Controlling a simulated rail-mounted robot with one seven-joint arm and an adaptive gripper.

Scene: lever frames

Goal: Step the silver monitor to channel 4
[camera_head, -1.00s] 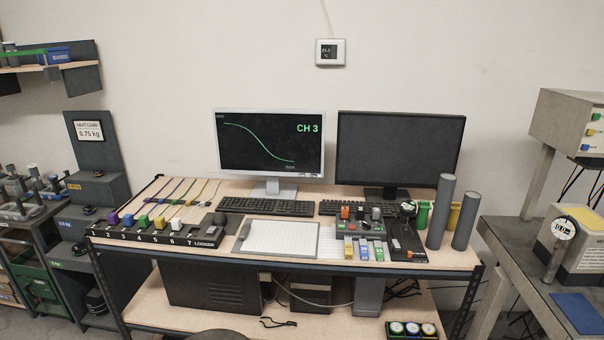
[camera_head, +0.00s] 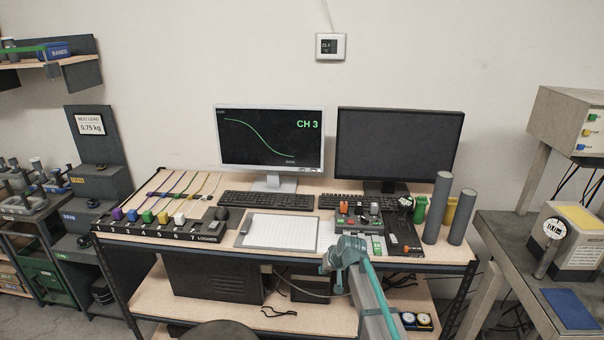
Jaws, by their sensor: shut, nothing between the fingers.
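The silver monitor (camera_head: 262,138) stands at the back of the desk, left of the middle. Its dark screen shows a falling green curve and reads CH 3. Small marks or buttons (camera_head: 308,186) sit near its lower right corner, too small to read. My gripper (camera_head: 345,246) is at the end of the grey and teal arm, at the desk's front edge, right of the clipboard. It is shut and empty, though its fingers are hard to make out. It is well in front of and below the silver monitor, touching nothing that I can see.
A black monitor (camera_head: 398,146) stands to the right. Keyboards (camera_head: 266,201), a clipboard (camera_head: 278,231), a grey control box (camera_head: 358,221) and a row of coloured levers (camera_head: 148,217) crowd the desk (camera_head: 222,192). Two grey cylinders (camera_head: 439,208) stand at the right.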

